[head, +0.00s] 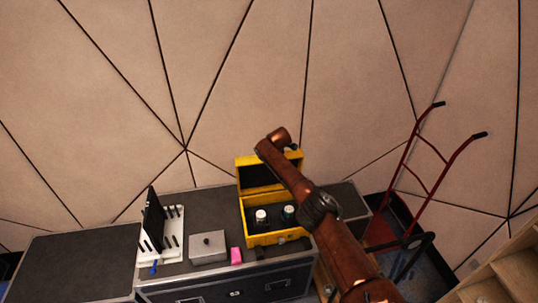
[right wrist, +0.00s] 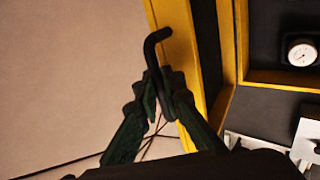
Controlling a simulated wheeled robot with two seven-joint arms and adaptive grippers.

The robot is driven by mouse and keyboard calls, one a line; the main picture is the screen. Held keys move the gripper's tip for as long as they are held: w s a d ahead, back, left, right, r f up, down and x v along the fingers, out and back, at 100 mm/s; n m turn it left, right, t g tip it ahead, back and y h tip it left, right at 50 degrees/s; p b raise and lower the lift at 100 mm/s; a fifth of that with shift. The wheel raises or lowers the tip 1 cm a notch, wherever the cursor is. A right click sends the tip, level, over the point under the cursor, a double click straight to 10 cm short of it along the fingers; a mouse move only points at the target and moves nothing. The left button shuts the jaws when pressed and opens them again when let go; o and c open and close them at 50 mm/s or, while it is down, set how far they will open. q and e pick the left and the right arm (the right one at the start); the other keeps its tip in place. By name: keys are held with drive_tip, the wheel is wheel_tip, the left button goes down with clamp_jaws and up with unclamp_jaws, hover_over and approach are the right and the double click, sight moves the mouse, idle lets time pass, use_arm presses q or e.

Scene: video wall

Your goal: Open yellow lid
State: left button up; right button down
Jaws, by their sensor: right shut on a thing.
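The yellow case (head: 283,238) stands on the dark-topped flight case. Its yellow lid (head: 243,161) is raised, dark inside, behind the base; in the right wrist view its yellow edge (right wrist: 176,50) runs from top to bottom. A black bent handle (right wrist: 156,38) sits at that edge. My right gripper (right wrist: 164,88) is shut on the handle. In the head view my right arm reaches over the case, and the gripper itself is hidden behind the wrist at the lid's top. My left gripper is in neither view.
Two round gauges, one (head: 261,216) at left, sit in the case base. Left of it are a grey box (head: 208,248), a pink block (head: 236,256) and a white rack (head: 171,235). A red hand truck (head: 425,170) stands right. A panelled wall (head: 220,80) rises behind.

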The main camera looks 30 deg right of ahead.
drive_tip(key=shift+w+a, duration=0.1)
drive_tip(key=shift+w, duration=0.05)
idle(0.3)
drive_tip(key=c, duration=2)
unclamp_jaws()
drive_tip(key=shift+c, duration=0.2)
drive_tip(key=v, duration=1.2)
drive_tip(key=shift+d, duration=0.2)
drive_tip(key=shift+f, duration=0.1)
